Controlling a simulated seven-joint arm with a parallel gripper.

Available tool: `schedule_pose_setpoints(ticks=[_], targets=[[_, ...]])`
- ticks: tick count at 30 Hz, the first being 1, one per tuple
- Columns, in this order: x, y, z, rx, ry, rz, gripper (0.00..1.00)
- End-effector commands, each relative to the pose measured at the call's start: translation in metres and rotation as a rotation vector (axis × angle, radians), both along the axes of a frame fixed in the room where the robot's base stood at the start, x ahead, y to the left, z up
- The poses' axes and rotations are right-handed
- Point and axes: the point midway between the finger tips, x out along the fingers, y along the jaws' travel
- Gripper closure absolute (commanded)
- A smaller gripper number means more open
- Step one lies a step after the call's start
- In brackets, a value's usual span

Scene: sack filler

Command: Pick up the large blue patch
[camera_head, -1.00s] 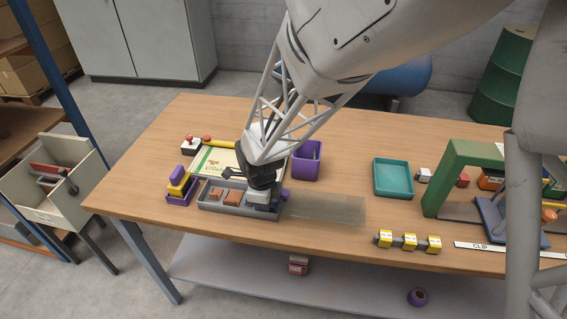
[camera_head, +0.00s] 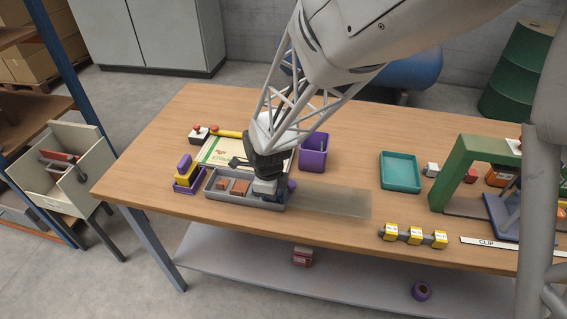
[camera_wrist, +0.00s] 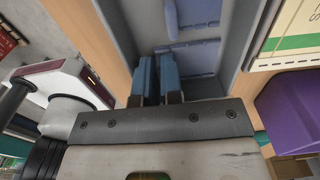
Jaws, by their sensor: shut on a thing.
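A grey tray (camera_head: 217,198) stands on the bench with reddish-brown patches (camera_head: 239,187) in its left and middle parts. Blue patches lie in its right part, mostly hidden by my gripper (camera_head: 266,192) in the head view. In the wrist view, one pale blue patch (camera_wrist: 198,12) lies flat on the tray floor and another blue patch (camera_wrist: 196,57) lies nearer my fingers. My gripper (camera_wrist: 157,82) is low inside the tray, its two blue-faced fingers close together. It is shut on a blue patch; the gripped part is largely hidden, so its size is unclear.
A purple bin (camera_head: 312,155) stands behind the tray and a teal tray (camera_head: 400,172) to the right. A purple holder with a yellow block (camera_head: 187,174) is close on the left. A translucent strip (camera_head: 335,200) lies right of the tray. A green frame (camera_head: 450,170) stands farther right.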

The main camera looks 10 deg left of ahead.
Motion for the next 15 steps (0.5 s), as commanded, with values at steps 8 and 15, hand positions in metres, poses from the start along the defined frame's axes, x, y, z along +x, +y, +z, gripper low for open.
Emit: schedule_pose_setpoints(ticks=[8,15], targets=[[0.0,0.004,0.014,0.002,-0.002,0.0,1.0],[0.001,0.004,0.043,0.002,-0.002,0.0,1.0]])
